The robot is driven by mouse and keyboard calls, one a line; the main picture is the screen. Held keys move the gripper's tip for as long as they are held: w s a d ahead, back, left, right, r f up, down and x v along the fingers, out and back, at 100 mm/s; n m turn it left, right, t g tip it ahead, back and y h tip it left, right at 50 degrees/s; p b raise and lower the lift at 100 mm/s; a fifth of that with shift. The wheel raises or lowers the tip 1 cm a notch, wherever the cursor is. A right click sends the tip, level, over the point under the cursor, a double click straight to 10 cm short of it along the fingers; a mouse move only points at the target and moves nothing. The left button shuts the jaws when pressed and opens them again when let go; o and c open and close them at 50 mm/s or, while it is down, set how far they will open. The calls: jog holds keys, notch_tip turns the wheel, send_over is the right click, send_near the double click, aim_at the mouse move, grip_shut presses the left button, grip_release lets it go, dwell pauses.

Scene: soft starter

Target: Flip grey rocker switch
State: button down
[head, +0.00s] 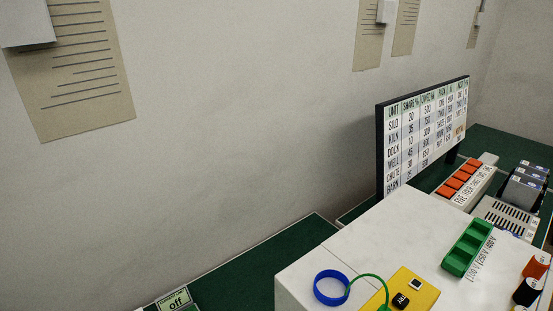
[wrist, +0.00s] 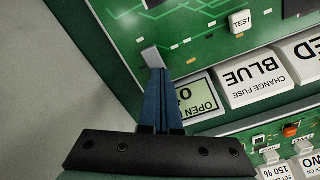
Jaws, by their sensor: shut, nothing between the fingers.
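In the wrist view, my gripper (wrist: 158,74) has its two blue fingers closed together, with nothing between them. The fingertips are over a green circuit board (wrist: 195,30), near its left edge. A small light grey block, which looks like the grey rocker switch (wrist: 151,56), shows just beyond the fingertips. The fingers hide part of it, and I cannot tell whether they touch it or which way it is tilted. A small label or display (wrist: 197,103) reading "OPEN" lies right of the fingers. My gripper is not in the head view.
Right of the fingers are a white TEST button (wrist: 241,22) and large keys, one marked BLUE (wrist: 255,78). The head view shows a small "off" display (head: 178,300), a white box (head: 350,240) with a green block (head: 467,248), and a lettered board (head: 425,130).

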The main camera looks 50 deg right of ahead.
jog(key=shift+s, duration=0.1)
notch_tip(320, 180, up, 7)
jog(key=p, duration=0.7)
dwell(0.5)
